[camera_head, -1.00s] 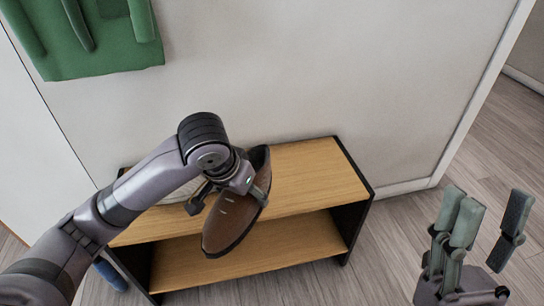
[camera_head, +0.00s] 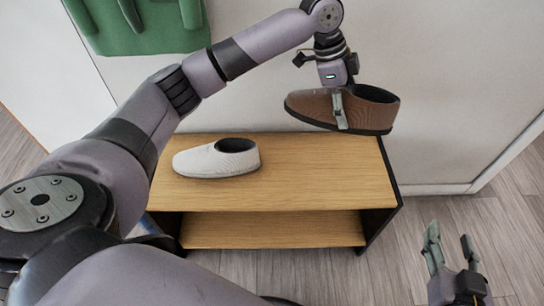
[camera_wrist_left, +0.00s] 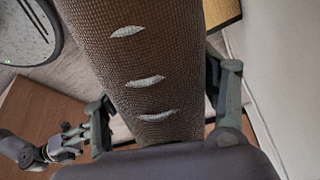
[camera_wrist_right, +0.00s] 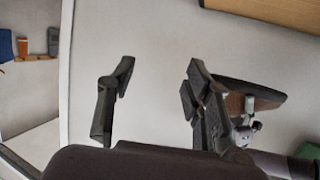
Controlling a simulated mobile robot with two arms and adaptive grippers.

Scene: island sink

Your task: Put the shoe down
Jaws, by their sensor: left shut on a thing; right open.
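A brown shoe (camera_head: 315,106) is held by my left gripper (camera_head: 341,108), which is shut on its side. In the head view the shoe is roughly level, in front of the wall and seen above the rack's back right part. In the left wrist view the brown shoe (camera_wrist_left: 140,60) fills the middle, between the fingers (camera_wrist_left: 165,115). In the right wrist view part of the brown shoe (camera_wrist_right: 240,92) shows behind a finger. My right gripper (camera_head: 453,250) is open and empty at the lower right, away from the rack.
A wooden rack with black sides has a top shelf (camera_head: 310,180) and an empty-looking lower shelf (camera_head: 280,229). A light grey shoe (camera_head: 205,161) stands on the top's left part; the top's right part is clear. A green thing (camera_head: 145,28) hangs on the wall.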

